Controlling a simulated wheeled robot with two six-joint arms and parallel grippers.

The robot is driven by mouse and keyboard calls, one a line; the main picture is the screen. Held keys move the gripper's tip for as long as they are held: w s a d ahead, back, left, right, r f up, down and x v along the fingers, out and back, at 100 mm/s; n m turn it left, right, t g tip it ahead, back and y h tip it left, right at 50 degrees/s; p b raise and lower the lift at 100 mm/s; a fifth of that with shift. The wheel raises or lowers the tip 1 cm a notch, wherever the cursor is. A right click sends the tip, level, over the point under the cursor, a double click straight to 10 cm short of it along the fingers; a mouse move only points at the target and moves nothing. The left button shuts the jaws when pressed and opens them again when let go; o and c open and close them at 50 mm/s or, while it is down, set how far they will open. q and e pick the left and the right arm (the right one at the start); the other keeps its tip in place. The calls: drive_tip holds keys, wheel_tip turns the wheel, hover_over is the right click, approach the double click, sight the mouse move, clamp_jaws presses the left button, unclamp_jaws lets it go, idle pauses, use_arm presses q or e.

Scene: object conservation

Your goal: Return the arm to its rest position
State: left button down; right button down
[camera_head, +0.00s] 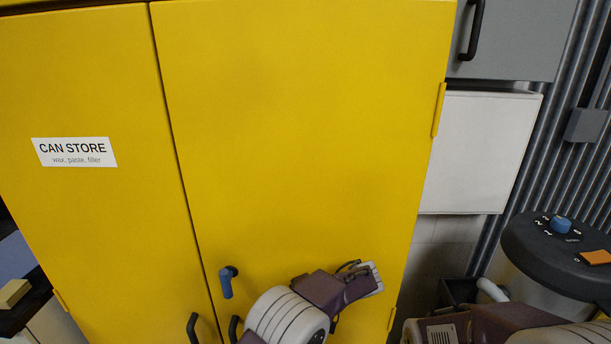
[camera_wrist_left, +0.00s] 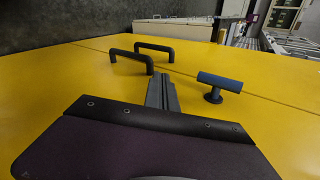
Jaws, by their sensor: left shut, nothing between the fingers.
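My left gripper (camera_wrist_left: 162,93) shows in the left wrist view as narrow dark fingers, shut and empty, beyond its dark purple body. Its tips appear between the black door handles and a blue turning handle (camera_wrist_left: 219,84); I see no contact. In the head view my left arm, white and purple, lies in front of the lower right door of the yellow cabinet (camera_head: 300,130). I cannot make out its fingers there. The blue handle (camera_head: 227,281) points down on that door. My right arm shows at the lower right, but its gripper is not visible.
Both cabinet doors look closed, with black handles (camera_head: 193,328) by the seam. A label (camera_head: 75,152) reads CAN STORE. To the right are a white panel (camera_head: 475,150), a grey cabinet (camera_head: 515,45) and a dark-topped unit with a blue knob (camera_head: 561,225). A yellow block (camera_head: 14,292) lies at left.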

use_arm(q)
drive_tip(key=s+a+f+n+h, duration=0.1)
drive_tip(key=s+a+f+h, duration=0.1)
drive_tip(key=s+a+h, duration=0.3)
drive_tip(key=s+a+f+n+h, duration=0.2)
drive_tip(key=s+a+h, duration=0.3)
drive_tip(key=s, duration=0.7)
drive_tip(key=shift+s+a+f+n+h, duration=0.2)
drive_tip(key=shift+a+n+h, duration=0.15)
drive_tip(key=shift+h, duration=0.15)
